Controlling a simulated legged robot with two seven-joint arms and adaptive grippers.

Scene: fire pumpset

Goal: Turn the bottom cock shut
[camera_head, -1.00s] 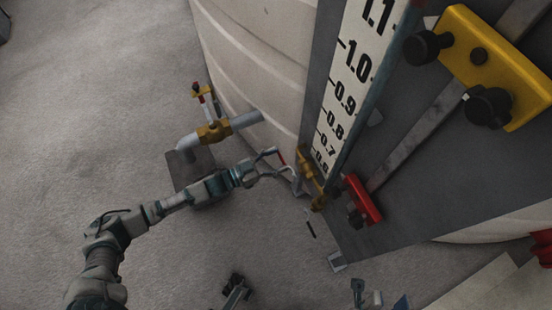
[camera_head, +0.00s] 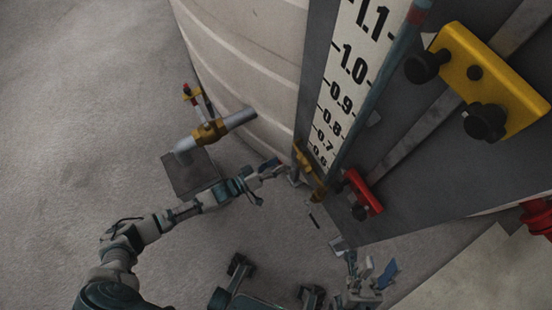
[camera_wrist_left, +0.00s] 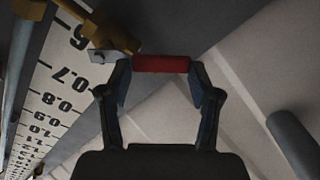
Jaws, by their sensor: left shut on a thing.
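The bottom cock is a brass fitting (camera_head: 309,172) at the foot of the level gauge, and it also shows in the left wrist view (camera_wrist_left: 112,30). Its red lever (camera_wrist_left: 160,64) lies across between my left fingertips in the left wrist view. My left gripper (camera_head: 284,168) is shut on this red lever, beside the brass body. The fingers hide most of the lever in the head view. My right gripper (camera_head: 368,280) is low in the head view, apart from the cock; its jaw state is unclear.
The gauge scale (camera_head: 345,90) rises above the cock beside the pale tank (camera_head: 250,60). A red block (camera_head: 363,192) and a yellow block (camera_head: 490,80) are at right. The left floor is clear.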

